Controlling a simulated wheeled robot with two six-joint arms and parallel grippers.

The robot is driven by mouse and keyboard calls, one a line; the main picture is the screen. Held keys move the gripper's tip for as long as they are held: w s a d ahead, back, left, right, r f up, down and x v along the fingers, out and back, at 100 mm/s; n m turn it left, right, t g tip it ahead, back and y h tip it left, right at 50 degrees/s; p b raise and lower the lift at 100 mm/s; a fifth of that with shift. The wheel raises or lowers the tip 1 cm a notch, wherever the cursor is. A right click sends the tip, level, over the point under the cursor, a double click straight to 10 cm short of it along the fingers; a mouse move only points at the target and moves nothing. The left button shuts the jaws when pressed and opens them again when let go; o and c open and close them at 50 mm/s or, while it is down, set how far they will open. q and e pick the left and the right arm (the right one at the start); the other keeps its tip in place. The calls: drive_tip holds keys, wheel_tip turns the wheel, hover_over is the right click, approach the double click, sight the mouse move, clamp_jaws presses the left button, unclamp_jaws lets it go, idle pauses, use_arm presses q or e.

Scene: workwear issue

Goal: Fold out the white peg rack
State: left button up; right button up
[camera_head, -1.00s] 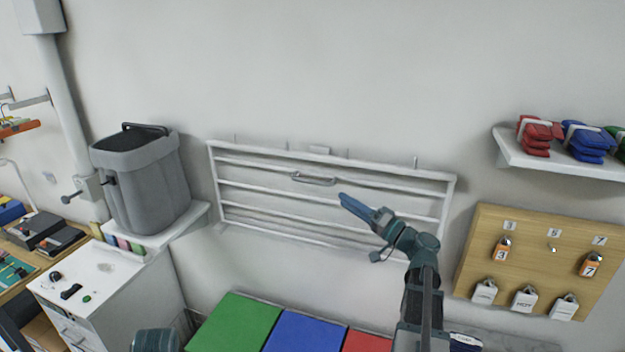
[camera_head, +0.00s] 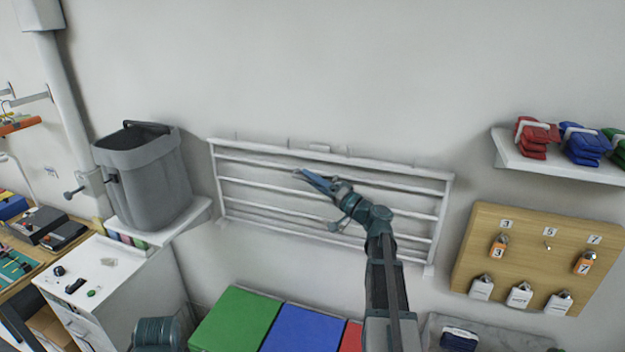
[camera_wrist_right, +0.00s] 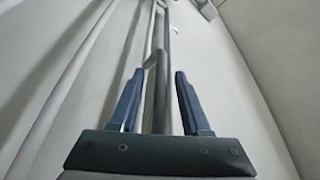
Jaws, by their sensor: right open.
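The white peg rack (camera_head: 330,215) is a frame of several thin horizontal bars against the wall in the head view. It shows flat or nearly flat to the wall. My right gripper (camera_head: 303,175) reaches the upper middle of the rack, where its fingers hide most of the metal handle. In the wrist view my right gripper (camera_wrist_right: 158,85) is open, with a grey bar (camera_wrist_right: 161,85), apparently the handle, running between its blue fingers. Contact with the bar cannot be told. White rack bars (camera_wrist_right: 85,70) run past on the left. My left gripper is out of view.
A grey bin (camera_head: 150,180) stands on a bracket shelf left of the rack. Green (camera_head: 235,318) and blue (camera_head: 302,330) panels lie below. A wooden key board (camera_head: 535,250) hangs at right, under a shelf (camera_head: 560,168) with folded items. The wall above is clear.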

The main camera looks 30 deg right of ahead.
clamp_jaws()
idle(1.4)
